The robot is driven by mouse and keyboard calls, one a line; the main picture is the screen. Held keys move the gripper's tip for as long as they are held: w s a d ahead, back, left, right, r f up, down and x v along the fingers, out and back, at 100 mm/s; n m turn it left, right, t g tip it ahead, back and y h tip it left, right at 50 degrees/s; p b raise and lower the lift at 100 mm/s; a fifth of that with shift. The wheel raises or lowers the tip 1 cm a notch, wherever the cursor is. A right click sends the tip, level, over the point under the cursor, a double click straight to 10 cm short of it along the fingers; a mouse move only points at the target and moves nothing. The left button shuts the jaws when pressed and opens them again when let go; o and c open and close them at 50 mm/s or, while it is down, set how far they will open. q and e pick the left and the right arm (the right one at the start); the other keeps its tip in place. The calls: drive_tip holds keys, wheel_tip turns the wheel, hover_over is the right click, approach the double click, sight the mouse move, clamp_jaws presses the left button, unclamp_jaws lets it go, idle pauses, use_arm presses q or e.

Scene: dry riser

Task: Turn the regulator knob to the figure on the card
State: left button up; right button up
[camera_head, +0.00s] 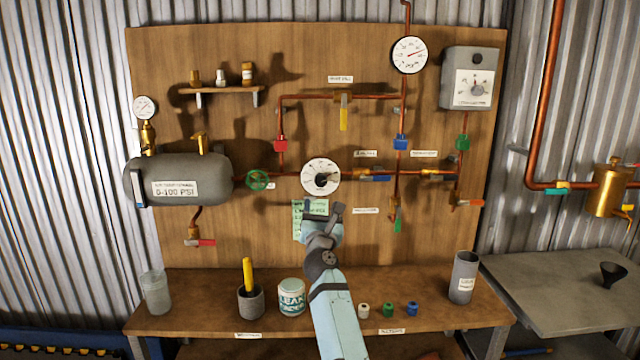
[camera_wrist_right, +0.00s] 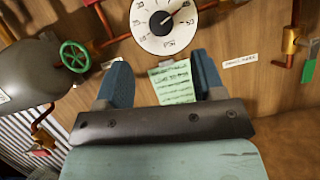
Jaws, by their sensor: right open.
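The regulator dial (camera_head: 320,176) is a round white face with a dark centre knob, set on the wooden board in the head view. It also shows at the top of the right wrist view (camera_wrist_right: 164,22), marked in PSI, with its pointer toward the upper right. The green card (camera_head: 309,219) with handwriting is just below the dial; its figure is too small to read. It also shows in the right wrist view (camera_wrist_right: 173,83), between my fingers. My right gripper (camera_head: 337,208) is open and empty, below the dial and apart from it. My left gripper is out of view.
Copper pipes with coloured valves surround the dial, with a green handwheel (camera_head: 257,180) to its left. A grey tank (camera_head: 180,180) hangs at left. The bench (camera_head: 210,319) holds a jar, a cup, a can (camera_head: 291,297), small caps and a grey cylinder (camera_head: 463,277).

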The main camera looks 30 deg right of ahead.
sight(321, 182)
drive_tip(key=x, duration=1)
drive_tip(key=shift+f+b, duration=0.15)
drive_tip(key=shift+b, duration=0.15)
drive_tip(key=shift+c, duration=0.2)
drive_tip(key=c, duration=0.9)
